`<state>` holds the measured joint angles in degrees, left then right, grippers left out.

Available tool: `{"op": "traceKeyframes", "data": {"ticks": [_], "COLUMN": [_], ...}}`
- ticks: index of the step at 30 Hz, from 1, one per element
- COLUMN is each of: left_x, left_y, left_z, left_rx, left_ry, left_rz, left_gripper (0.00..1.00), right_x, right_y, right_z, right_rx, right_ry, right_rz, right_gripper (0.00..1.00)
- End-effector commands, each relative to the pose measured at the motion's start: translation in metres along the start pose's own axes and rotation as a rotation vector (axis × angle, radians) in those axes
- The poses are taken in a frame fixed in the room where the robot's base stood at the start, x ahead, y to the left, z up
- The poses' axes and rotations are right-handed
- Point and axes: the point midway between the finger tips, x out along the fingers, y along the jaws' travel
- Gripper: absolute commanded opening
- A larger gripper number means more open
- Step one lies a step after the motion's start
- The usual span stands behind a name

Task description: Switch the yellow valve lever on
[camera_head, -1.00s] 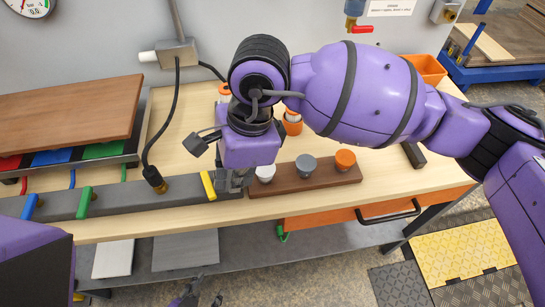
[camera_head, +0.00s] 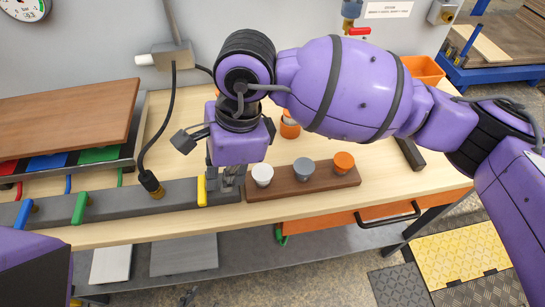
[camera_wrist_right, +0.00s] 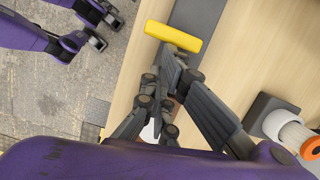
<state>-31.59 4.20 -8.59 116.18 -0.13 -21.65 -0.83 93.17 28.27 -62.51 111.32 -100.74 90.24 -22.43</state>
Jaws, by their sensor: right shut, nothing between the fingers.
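The yellow valve lever (camera_head: 201,190) is on the right part of the dark grey valve bar, lying nearly straight across it. It shows in the right wrist view (camera_wrist_right: 173,36) just beyond the fingertips. My right gripper (camera_head: 228,184) is shut and empty, low over the bar's right end, just right of the lever. Whether it touches the lever cannot be told. Its fingers show in the right wrist view (camera_wrist_right: 168,65). My left gripper (camera_wrist_right: 106,30) is open and empty off the bench's front; the head view barely shows it at the bottom edge.
Green (camera_head: 80,208) and blue (camera_head: 23,213) levers sit farther left on the bar. A brown board (camera_head: 290,186) with white, grey and orange knobs lies right of my right gripper. A black cable joins the bar behind. A wooden board (camera_head: 70,112) rests at the left.

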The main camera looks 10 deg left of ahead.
Motion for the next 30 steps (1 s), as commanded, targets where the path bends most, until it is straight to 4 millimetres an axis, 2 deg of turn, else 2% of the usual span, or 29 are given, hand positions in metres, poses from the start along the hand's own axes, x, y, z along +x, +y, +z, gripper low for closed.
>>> {"op": "traceKeyframes", "data": {"ticks": [9, 15, 21, 30], "left_x": [0.0, 0.0, 0.0, 0.0], "left_y": [0.0, 0.0, 0.0, 0.0], "left_z": [0.0, 0.0, 0.0, 0.0], "left_rx": [0.0, 0.0, 0.001, 0.001], "left_ry": [-0.001, -0.001, -0.001, -0.001], "left_rz": [0.0, 0.001, 0.001, 0.001], "left_gripper": [0.4, 0.4, 0.4, 0.4], "right_x": [-0.067, -0.101, -0.115, -0.116], "right_y": [-0.002, -0.001, -0.001, -0.001], "right_z": [0.001, -0.001, -0.002, -0.002], "right_rx": [-0.002, 0.001, 0.001, 0.001], "right_ry": [-0.004, -0.002, -0.002, -0.001], "right_rz": [-0.011, -0.008, -0.006, -0.005], "right_gripper": [0.0, 0.0, 0.0, 0.0]}}
